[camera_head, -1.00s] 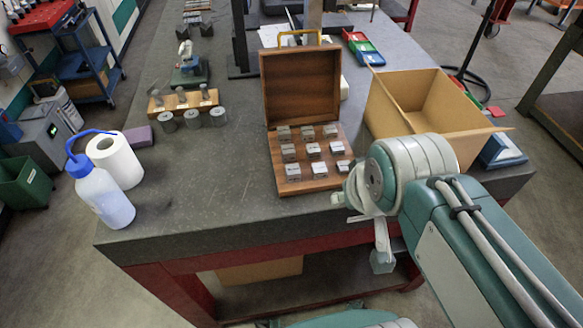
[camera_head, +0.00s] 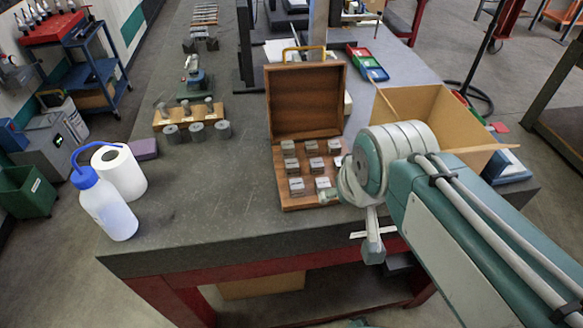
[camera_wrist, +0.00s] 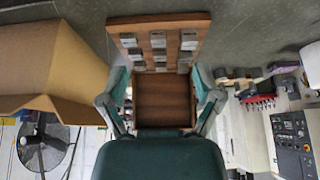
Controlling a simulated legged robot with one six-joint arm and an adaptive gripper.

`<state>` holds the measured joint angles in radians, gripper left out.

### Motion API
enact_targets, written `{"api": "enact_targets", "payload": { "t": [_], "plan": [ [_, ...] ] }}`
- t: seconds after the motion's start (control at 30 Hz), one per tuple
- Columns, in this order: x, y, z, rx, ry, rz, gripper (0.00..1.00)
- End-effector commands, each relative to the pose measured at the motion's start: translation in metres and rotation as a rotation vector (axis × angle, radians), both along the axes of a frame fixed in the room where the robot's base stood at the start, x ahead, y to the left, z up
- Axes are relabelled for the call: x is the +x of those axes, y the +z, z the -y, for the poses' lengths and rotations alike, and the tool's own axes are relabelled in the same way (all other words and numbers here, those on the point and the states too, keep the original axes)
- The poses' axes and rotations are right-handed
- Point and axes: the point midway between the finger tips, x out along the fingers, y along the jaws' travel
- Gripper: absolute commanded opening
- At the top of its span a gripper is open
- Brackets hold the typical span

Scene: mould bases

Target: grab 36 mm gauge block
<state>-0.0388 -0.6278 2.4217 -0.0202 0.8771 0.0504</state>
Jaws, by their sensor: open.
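Several grey metal gauge blocks (camera_head: 292,167) stand in rows in an open wooden box (camera_head: 303,100) on the bench. Their size marks are too small to read, so I cannot tell which is the 36 mm one. My gripper (camera_head: 360,237) is in front of the box's right front corner, partly hidden by my arm, which also covers some of the right side of the box. In the wrist view, my gripper (camera_wrist: 162,98) has its fingers apart with nothing between them. The blocks (camera_wrist: 158,40) and the box (camera_wrist: 165,104) show beyond the fingers.
A cardboard box (camera_head: 425,107) stands right of the wooden box, close to my arm. A wash bottle (camera_head: 107,208) and a paper roll (camera_head: 122,175) stand at the left. A wooden stand with metal cylinders (camera_head: 185,115) is behind them.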

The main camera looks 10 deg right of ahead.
Motion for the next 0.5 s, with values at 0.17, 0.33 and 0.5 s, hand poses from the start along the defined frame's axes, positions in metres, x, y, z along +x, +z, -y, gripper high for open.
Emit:
{"api": "enact_targets", "payload": {
  "t": [0.17,0.33,0.5],
  "plan": [
    [0.035,0.001,-0.011,0.000,0.002,-0.026,0.83],
    [0.068,-0.001,-0.023,-0.001,0.003,-0.044,0.83],
    [0.102,-0.008,-0.038,-0.001,0.002,-0.061,0.83]
  ]
}}
